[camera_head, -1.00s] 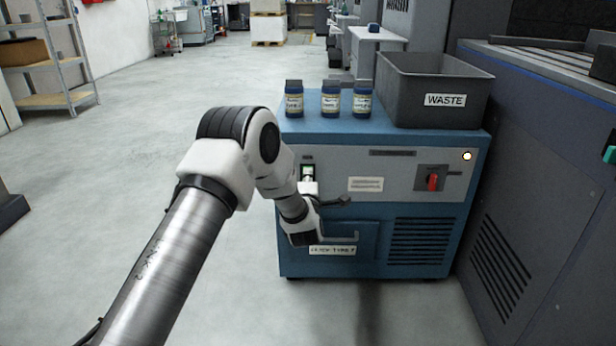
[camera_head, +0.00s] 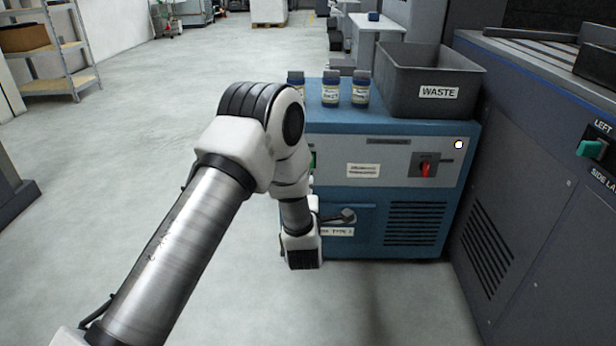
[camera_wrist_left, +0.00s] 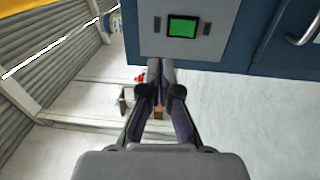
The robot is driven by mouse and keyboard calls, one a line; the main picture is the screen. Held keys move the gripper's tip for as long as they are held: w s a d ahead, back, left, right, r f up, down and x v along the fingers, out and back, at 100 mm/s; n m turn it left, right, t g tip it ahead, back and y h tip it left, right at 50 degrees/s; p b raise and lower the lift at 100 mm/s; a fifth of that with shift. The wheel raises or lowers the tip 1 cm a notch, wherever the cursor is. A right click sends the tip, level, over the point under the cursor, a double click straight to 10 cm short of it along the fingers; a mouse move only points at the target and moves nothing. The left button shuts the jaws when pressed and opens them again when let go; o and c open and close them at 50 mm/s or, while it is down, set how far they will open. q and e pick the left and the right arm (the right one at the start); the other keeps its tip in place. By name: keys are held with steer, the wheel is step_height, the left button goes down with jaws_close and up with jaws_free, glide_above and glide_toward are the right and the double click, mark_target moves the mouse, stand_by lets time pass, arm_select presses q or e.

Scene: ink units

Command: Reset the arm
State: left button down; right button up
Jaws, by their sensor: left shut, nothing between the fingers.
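My left arm comes in from the left in the head view and bends down in front of the blue ink unit (camera_head: 345,145). My right gripper is not in view.
Several blue bottles stand on the unit, beside a grey bin (camera_head: 428,85) marked WASTE. A red switch (camera_head: 427,169) is on its front. A dark machine (camera_head: 545,160) with a green switch (camera_head: 591,148) stands close on the right. The floor at left is open.

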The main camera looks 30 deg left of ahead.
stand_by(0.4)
arm_select(q)
steer(key=s+d+f+m+g+h+p, duration=0.3)
steer(key=s+d+f+m, duration=0.1)
steer(key=s+f, duration=0.4)
steer(key=s+d+f+m+g+h+p, duration=0.2)
steer(key=s+d+f+m+g+h, duration=0.15)
steer(key=s+f, duration=0.5)
steer(key=s+d+f+m+g+h+p, duration=0.15)
steer(key=s+d+f+m+g, duration=0.3)
steer(key=s+m, duration=0.5)
steer(key=s+d+f+m+g+h, duration=0.25)
steer(key=s+m+g, duration=0.35)
steer(key=s, duration=0.7)
step_height(320, 180, up, 38)
steer(key=m+t+p, duration=0.1)
steer(key=p, duration=3.6)
steer(key=shift+f, duration=0.2)
steer(key=shift+d+y+p, duration=0.1)
steer(key=shift+y+p, duration=0.15)
steer(key=shift+p, duration=0.05)
